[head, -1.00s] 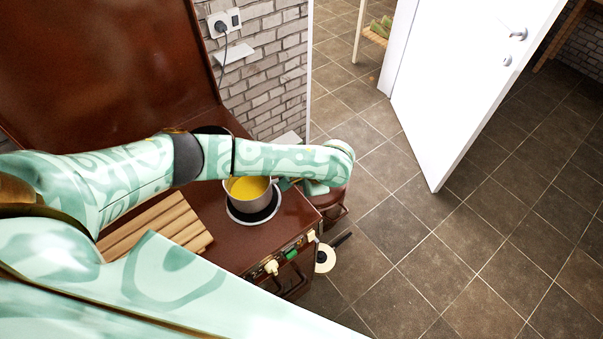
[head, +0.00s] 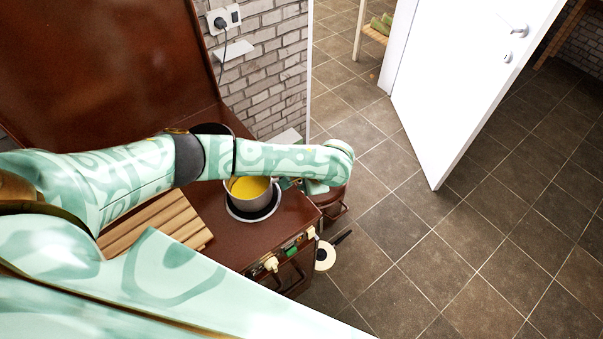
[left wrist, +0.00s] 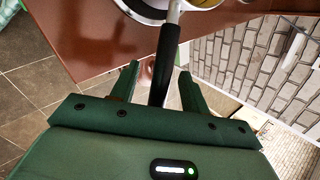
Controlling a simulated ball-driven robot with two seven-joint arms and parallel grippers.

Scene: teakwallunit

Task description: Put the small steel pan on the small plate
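The small steel pan (head: 240,203) holds something yellow and is over the small plate (head: 230,213), a dark disc with a pale rim, near the cabinet's front corner. I cannot tell whether pan and plate touch. In the left wrist view the plate's rim (left wrist: 135,14) shows at the top, and the pan's black handle (left wrist: 164,62) runs down between the fingers of my left gripper (left wrist: 160,78). The fingers are apart, with a visible gap on the left of the handle. In the head view my forearm covers part of the pan and most of that gripper. My right gripper is out of view.
The brown cabinet top (head: 228,246) carries a slatted wooden board (head: 160,225) left of the plate. A brick wall (head: 265,70) stands behind. A pale round item (head: 325,256) is by the cabinet's front. The tiled floor (head: 430,260) and a white door (head: 465,80) are to the right.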

